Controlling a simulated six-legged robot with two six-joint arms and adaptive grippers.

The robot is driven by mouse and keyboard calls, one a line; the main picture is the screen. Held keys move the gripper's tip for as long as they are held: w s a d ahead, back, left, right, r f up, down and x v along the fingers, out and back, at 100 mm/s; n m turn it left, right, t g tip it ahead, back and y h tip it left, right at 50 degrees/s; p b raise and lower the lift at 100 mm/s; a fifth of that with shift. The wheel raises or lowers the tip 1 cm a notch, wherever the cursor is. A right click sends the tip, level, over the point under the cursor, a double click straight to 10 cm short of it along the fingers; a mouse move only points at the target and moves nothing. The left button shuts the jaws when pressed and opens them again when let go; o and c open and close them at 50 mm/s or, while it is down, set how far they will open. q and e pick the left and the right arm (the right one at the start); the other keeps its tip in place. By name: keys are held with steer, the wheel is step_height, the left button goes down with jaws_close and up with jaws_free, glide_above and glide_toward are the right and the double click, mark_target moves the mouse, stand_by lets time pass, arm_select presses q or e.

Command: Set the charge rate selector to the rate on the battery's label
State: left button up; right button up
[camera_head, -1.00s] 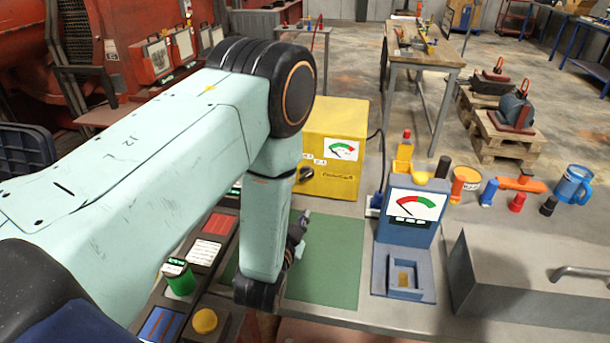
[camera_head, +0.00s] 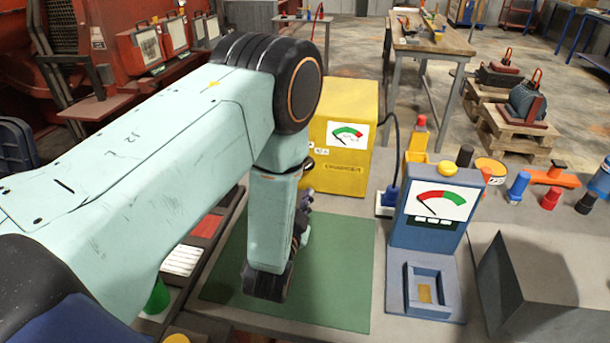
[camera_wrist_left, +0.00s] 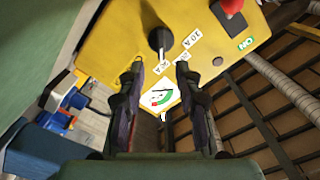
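The yellow charger box (camera_head: 365,178) stands behind the green mat, with a red-and-green gauge on its front. Its black selector knob (camera_wrist_left: 156,38), with a pale pointer, shows in the left wrist view. Small white rate labels (camera_wrist_left: 190,40) sit beside it; they are tilted and hard to read. My left gripper (camera_wrist_left: 160,66) is open, its two fingertips apart and facing the box front just short of the knob, with nothing between them. In the head view this gripper (camera_head: 303,215) is partly hidden by my forearm. I cannot pick out the battery or its label. My right gripper is out of view.
A blue tester (camera_head: 432,232) with a gauge stands right of the green mat (camera_head: 340,285), and a grey box (camera_head: 530,290) is farther right. Cups and small coloured parts line the bench behind. A green cylinder (camera_head: 157,298) is left, partly hidden. The mat's right part is clear.

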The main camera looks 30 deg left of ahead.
arm_select(q)
steer(key=x, duration=0.7)
steer(key=shift+a, duration=0.15)
steer(key=shift+w, duration=0.1)
steer(key=shift+c, duration=0.3)
steer(key=shift+c, duration=0.8)
jaws_close()
